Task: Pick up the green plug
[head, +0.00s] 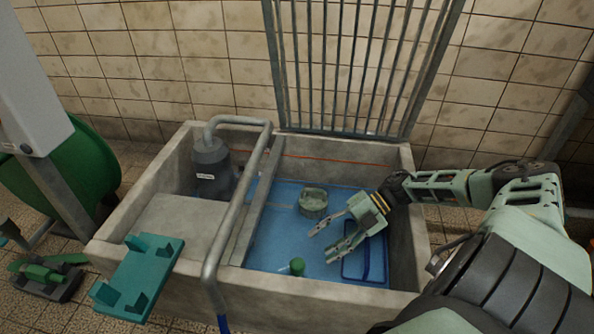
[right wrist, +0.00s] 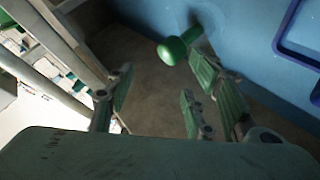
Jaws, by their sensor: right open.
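The green plug (head: 297,266) stands in the blue-floored basin of the concrete sink, near its front wall. In the right wrist view the plug (right wrist: 174,50) shows a round green head on a stem, at the top middle beyond the fingers. My right gripper (head: 322,247) is open and empty, reaching into the basin from the right. Its fingers point left, above and to the right of the plug, apart from it. The fingers (right wrist: 160,85) are spread in the right wrist view. My left gripper does not show.
A round grey-green strainer (head: 313,203) and a blue frame (head: 365,264) lie in the basin. A grey pipe (head: 238,205) crosses over the sink beside a dark pump (head: 211,168). A teal bracket (head: 140,275) sits at the front left. An upright metal grate (head: 360,65) stands behind.

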